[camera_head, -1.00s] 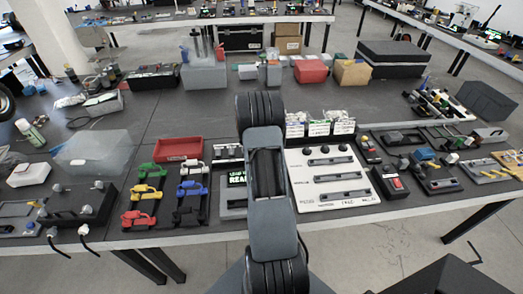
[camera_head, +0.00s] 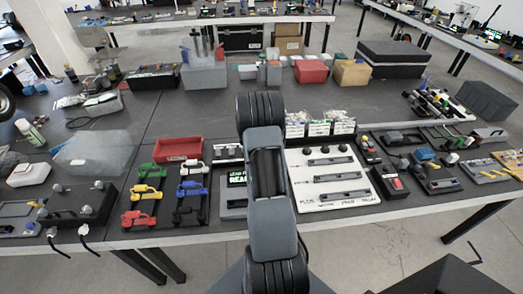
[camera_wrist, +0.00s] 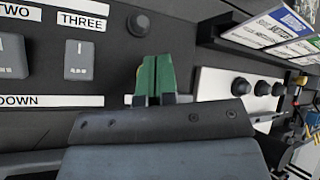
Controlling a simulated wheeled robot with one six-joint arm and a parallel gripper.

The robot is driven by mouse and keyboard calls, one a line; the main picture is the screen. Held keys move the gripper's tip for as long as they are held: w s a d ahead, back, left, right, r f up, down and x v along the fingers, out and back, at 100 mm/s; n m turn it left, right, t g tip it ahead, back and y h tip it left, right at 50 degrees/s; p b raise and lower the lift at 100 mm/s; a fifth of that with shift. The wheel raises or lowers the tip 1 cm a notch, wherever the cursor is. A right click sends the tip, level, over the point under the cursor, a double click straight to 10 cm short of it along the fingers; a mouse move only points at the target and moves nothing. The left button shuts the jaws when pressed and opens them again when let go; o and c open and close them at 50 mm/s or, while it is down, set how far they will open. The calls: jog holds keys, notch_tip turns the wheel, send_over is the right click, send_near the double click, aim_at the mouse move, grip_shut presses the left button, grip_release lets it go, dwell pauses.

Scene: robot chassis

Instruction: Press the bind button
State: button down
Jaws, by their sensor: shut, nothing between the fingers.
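In the wrist view my gripper (camera_wrist: 156,62) is shut, its green fingertips together with nothing between them. They point toward a dark panel (camera_wrist: 112,62). A dark round knob or button (camera_wrist: 138,23) on that panel shows just past the fingertips, slightly to the left. I cannot tell if the fingertips touch the panel. Grey switches sit to the left, with labels reading TWO, THREE and DOWN. I read no BIND label, so I cannot tell which control is the bind button. In the head view my arm hides the gripper and part of the READ device (camera_head: 236,178).
A white panel (camera_head: 298,188) with three black knobs and slots lies right of my arm; it also shows in the wrist view (camera_wrist: 210,86). Labelled packets (camera_head: 318,129) stand behind the white panel.

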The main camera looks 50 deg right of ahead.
jog(key=shift+f+b, duration=0.2)
jog(key=shift+b, duration=0.1)
jog(key=shift+f+b, duration=0.25)
jog(key=shift+b, duration=0.1)
jog(key=shift+f+b, duration=0.45)
jog(key=shift+b, duration=0.1)
dwell(0.9)
jog(key=shift+r, duration=0.15)
jog(key=shift+r+p, duration=0.6)
jog(key=shift+r, duration=0.15)
notch_tip(320, 180, up, 5)
jog(key=p, duration=0.4)
dwell(0.4)
dwell(0.9)
